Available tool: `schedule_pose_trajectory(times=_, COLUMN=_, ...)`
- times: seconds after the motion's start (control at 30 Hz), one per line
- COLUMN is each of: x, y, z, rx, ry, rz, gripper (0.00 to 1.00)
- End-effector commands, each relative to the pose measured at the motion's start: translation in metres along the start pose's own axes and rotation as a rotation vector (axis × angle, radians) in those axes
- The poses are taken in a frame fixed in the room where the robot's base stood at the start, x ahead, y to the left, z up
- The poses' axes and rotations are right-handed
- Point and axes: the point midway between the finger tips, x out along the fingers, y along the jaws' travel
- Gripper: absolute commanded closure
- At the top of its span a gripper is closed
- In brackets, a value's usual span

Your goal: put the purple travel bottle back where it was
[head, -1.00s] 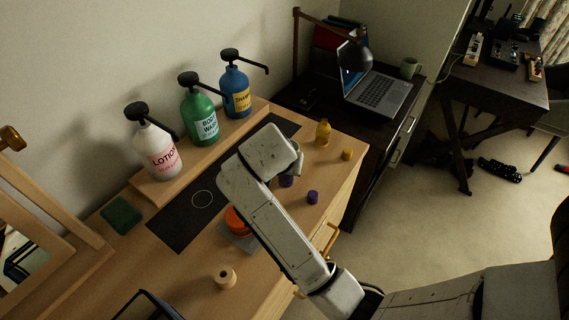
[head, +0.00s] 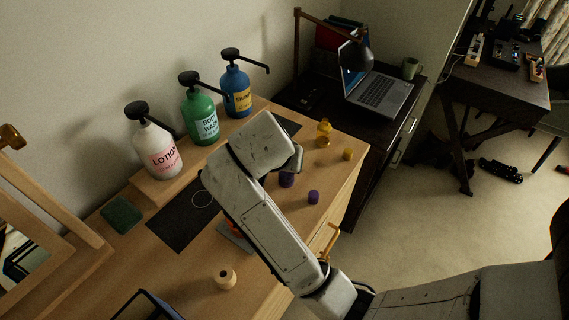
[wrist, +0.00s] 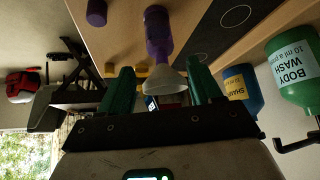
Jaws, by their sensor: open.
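The purple travel bottle (wrist: 158,32) shows in the wrist view with a pale funnel (wrist: 170,88) at its mouth. In the head view only a small purple part of the bottle (head: 286,180) shows below my arm's end; the funnel is hidden there. My gripper (wrist: 162,82) is open, its two green fingers apart on either side of the funnel, not visibly closed on anything. The dark mat (head: 181,226) has a ring outline (head: 202,198); in the wrist view two rings show on the mat (wrist: 208,32), beside the bottle.
A purple cap (head: 313,197), yellow bottle (head: 323,135) and yellow cap (head: 347,154) stand to the right. Lotion (head: 157,150), body wash (head: 200,118) and shampoo (head: 236,92) pump bottles line the raised back ledge. A wooden spool (head: 225,278) stands in front.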

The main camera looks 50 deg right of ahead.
Motion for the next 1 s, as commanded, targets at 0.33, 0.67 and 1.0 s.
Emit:
schedule_pose_trajectory(times=0.33, x=-0.059, y=-0.001, z=-0.002, rx=-0.004, ry=-0.001, rz=0.000, gripper=0.36)
schedule_pose_trajectory(times=0.67, x=-0.064, y=0.000, z=0.000, rx=0.000, ry=0.000, rz=0.001, gripper=0.36)
schedule_pose_trajectory(times=1.0, x=-0.064, y=0.000, z=0.000, rx=0.000, ry=0.000, rz=0.001, gripper=0.36)
